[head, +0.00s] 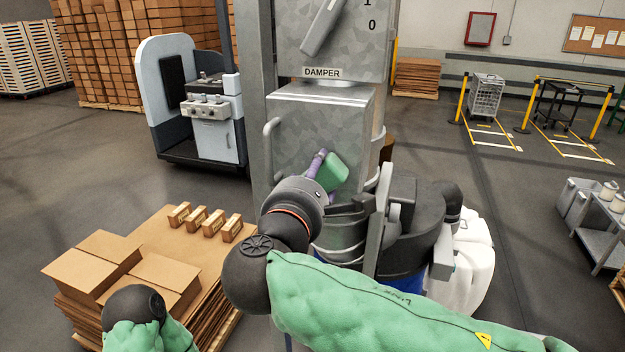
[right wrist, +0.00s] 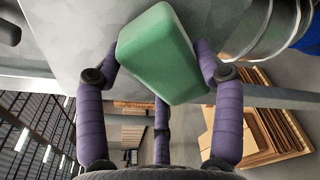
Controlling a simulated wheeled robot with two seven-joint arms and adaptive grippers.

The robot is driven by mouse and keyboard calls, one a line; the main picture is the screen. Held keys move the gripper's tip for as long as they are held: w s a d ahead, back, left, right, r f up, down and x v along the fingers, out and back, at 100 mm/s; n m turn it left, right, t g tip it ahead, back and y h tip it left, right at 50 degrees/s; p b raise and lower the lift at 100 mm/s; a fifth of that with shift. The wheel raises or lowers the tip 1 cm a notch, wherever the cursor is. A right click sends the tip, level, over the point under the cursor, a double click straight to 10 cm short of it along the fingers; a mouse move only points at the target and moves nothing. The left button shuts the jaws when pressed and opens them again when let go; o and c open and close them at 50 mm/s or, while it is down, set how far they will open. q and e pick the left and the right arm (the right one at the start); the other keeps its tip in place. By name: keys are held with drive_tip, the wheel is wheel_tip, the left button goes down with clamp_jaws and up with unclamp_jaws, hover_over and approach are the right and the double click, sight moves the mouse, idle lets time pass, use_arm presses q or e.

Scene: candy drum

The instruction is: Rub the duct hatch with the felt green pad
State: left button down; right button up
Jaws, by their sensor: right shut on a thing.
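The duct hatch (head: 300,125) is a mottled grey metal panel below the DAMPER label, with a bar handle (head: 270,150) on its left side. My right gripper (head: 319,168) is in front of the hatch's lower right part, its purple fingers shut on the felt green pad (head: 334,172). In the right wrist view the pad (right wrist: 160,50) is gripped between the fingers and lies close against the grey metal surface (right wrist: 85,35). I cannot tell whether it touches. My right arm hides the hatch's lower part. My left gripper is out of view; only part of that arm shows at lower left.
A pallet of cardboard (head: 215,255) with several small boxes stands at lower left. A lever box (head: 345,40) is above the hatch.

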sight(335, 183)
drive_tip(key=shift+d, duration=0.1)
drive_tip(key=shift+s+d+b, duration=0.25)
drive_tip(key=shift+d+b, duration=0.15)
drive_tip(key=shift+d, duration=0.55)
drive_tip(key=shift+s+d+b, duration=0.25)
drive_tip(key=shift+d+b, duration=0.15)
drive_tip(key=shift+d, duration=0.5)
drive_tip(key=shift+a, duration=0.15)
drive_tip(key=shift+w+a+p, duration=0.25)
drive_tip(key=shift+w+a, duration=0.05)
drive_tip(key=shift+a, duration=0.6)
drive_tip(key=shift+w+a+p, duration=0.25)
drive_tip(key=shift+w+a, duration=0.05)
drive_tip(key=shift+a, duration=0.6)
drive_tip(key=shift+a+f+v, duration=0.1)
drive_tip(key=shift+f+v, duration=0.05)
drive_tip(key=shift+v, duration=1.35)
drive_tip(key=shift+a+f+v, duration=0.1)
drive_tip(key=shift+a+v, duration=0.05)
drive_tip(key=shift+v, duration=1.3)
drive_tip(key=shift+v, duration=1.5)
